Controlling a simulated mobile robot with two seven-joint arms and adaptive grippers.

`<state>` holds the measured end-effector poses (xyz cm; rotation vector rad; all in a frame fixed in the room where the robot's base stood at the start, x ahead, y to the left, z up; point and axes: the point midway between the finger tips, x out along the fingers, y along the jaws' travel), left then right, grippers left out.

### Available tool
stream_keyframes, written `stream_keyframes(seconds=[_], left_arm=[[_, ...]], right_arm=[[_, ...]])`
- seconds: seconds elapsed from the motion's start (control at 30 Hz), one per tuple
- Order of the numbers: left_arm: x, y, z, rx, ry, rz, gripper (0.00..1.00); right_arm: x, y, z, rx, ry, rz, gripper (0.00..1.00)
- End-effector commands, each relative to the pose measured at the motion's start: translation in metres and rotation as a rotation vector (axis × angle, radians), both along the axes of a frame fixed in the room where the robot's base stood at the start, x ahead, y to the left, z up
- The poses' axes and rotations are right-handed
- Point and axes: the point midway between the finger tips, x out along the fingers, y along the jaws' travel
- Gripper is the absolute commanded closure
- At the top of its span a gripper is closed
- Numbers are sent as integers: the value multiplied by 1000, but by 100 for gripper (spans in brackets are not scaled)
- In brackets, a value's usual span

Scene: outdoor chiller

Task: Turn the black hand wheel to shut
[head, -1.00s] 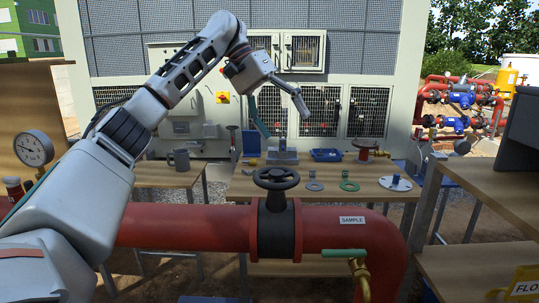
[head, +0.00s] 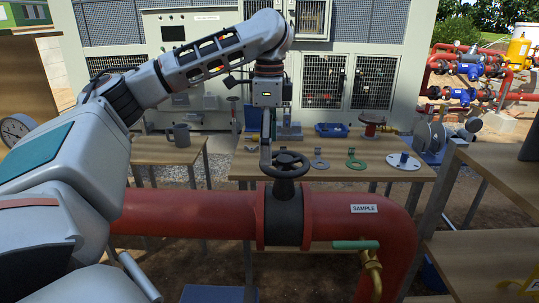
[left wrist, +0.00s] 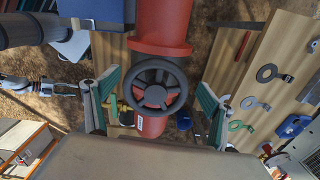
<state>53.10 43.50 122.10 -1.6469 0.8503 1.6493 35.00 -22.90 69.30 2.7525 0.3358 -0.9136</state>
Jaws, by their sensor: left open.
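The black hand wheel (head: 285,166) sits on top of the dark valve body on the red pipe. In the left wrist view the wheel (left wrist: 155,86) lies between the fingers, seen from above. My left gripper (head: 267,158) points down at the wheel's left side in the head view. In the left wrist view its two green-padded fingers (left wrist: 158,98) are spread wide, one on each side of the wheel; it holds nothing. I cannot tell whether a fingertip touches the rim. What looks like my right gripper (left wrist: 62,88) shows small at the left of that view, its jaws unclear.
The red pipe (head: 180,214) runs across the front and bends down at the right. A green-handled tap (head: 357,245) hangs below the SAMPLE label.

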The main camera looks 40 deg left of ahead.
Motion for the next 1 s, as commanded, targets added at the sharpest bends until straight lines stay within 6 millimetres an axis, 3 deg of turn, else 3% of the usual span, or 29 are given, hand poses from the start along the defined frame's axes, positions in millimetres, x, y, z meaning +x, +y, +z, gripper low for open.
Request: stream_keyframes(seconds=[0.23,0.57,0.6,0.7,1.0], left_arm=[[0,-1,-24,-1,0,0,17],[0,0,-28,-1,-2,1,17],[0,0,-28,-1,-2,1,19],[0,0,-28,-1,-2,1,43],[1,0,-28,1,-1,-13,43]], right_arm=[[-1,3,0,4,1,5,60],[1,9,2,15,-2,0,60],[1,9,2,16,-3,0,60],[2,9,2,18,-3,-3,60],[3,7,3,14,-5,-6,60]])
